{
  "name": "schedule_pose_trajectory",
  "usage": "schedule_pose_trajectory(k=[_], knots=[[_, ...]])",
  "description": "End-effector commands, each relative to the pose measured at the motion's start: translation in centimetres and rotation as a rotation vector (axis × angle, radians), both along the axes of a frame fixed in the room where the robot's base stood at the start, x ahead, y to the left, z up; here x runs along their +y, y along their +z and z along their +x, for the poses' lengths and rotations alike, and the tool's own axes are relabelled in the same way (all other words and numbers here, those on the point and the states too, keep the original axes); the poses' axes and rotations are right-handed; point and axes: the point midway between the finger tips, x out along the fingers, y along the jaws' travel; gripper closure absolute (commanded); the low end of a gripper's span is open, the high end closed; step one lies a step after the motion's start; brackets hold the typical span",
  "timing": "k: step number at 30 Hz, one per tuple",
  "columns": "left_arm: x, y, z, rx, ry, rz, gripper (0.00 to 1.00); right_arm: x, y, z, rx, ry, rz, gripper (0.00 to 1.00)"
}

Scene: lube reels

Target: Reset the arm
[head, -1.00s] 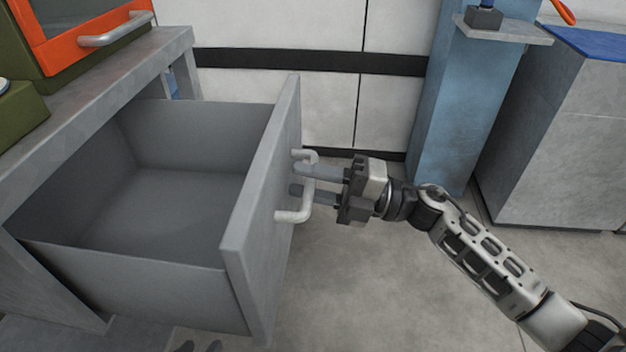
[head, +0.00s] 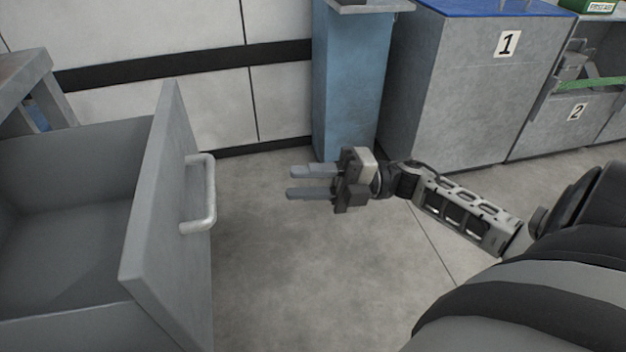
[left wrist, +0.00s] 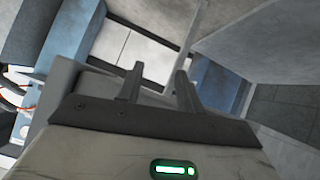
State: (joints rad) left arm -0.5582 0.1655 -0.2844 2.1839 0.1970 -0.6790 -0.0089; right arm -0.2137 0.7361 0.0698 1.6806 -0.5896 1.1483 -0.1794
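My right gripper (head: 312,182) is in the middle of the head view, with its two fingers apart and nothing between them. It points left toward the handle (head: 203,195) of the grey drawer (head: 60,330), with a clear gap between them. The drawer stands open and its visible inside is empty. My left gripper (left wrist: 158,85) shows only in the left wrist view. Its two fingers are apart and nothing shows held between them.
A grey workbench (head: 28,72) is at the upper left. A blue column (head: 352,85) stands behind my right gripper. Grey cabinets marked 1 (head: 465,90) and 2 (head: 570,125) stand at the right. The floor between drawer and right gripper is clear.

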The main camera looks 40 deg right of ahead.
Motion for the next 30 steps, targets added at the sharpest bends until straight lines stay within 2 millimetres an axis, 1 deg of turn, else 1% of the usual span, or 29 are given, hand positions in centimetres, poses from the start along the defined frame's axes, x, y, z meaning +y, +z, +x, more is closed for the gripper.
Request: schedule_pose_trajectory(k=[3, 6, 20, 23, 26, 28, 29, 30], knots=[[0.0, 0.0, 0.0, 0.000, 0.000, 0.000, 0.64, -0.9, -0.2, -0.4, 0.001, -0.001, 0.000, 0.68], [0.0, 0.0, 0.0, 0.001, -0.001, 0.000, 0.64, -1.1, -0.2, -0.5, -0.001, 0.000, 0.000, 0.68], [0.0, -0.1, -0.1, 0.004, -0.002, 0.001, 0.64, -1.1, -0.2, -0.5, 0.000, 0.000, 0.000, 0.68], [0.1, -0.3, -0.4, 0.013, -0.003, 0.007, 0.64, -1.0, 0.0, -0.4, 0.006, -0.008, 0.009, 0.68], [0.9, 0.6, -0.4, 0.000, 0.001, 0.037, 0.64, -0.5, 1.2, 0.3, 0.057, -0.065, 0.074, 0.68], [1.9, 1.5, -0.4, -0.019, 0.004, 0.080, 0.64, 0.1, 2.4, 1.1, 0.134, -0.143, 0.162, 0.68], [2.5, 2.1, -0.4, -0.029, 0.004, 0.102, 0.64, 0.3, 3.0, 1.6, 0.177, -0.182, 0.210, 0.68], [2.6, 3.4, -0.4, -0.038, 0.010, 0.103, 0.64, 0.7, 3.5, 1.8, 0.242, -0.242, 0.276, 0.68]])
